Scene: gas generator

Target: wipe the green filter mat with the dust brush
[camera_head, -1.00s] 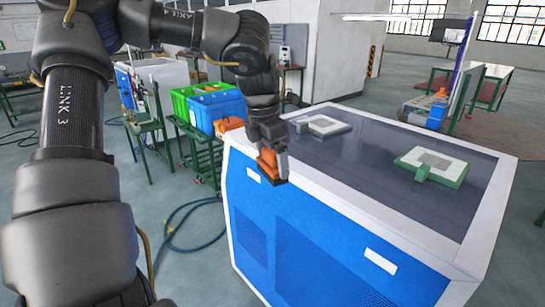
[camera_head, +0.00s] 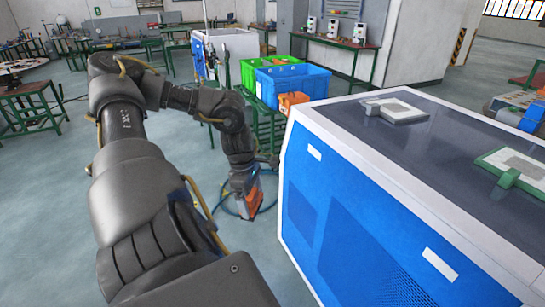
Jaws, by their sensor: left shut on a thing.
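The green filter mat (camera_head: 534,183), a flat pad with a green rim and pale grey middle, lies on the dark top of the blue-and-white generator cabinet (camera_head: 350,190) and is partly cut by the right picture edge. A green block-like tab stands at its near edge. My left gripper (camera_head: 248,190) hangs low beside the cabinet's left side, well away from the mat. It is shut on a small orange and dark block, which looks like the dust brush (camera_head: 254,203). The fingertips are hard to make out. My right gripper is not in view.
A second, grey-white framed pad (camera_head: 404,113) lies at the back of the cabinet top. A green crate (camera_head: 258,67), a blue crate (camera_head: 310,84) and an orange item (camera_head: 291,101) sit on a green cart behind. The floor at the left is open.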

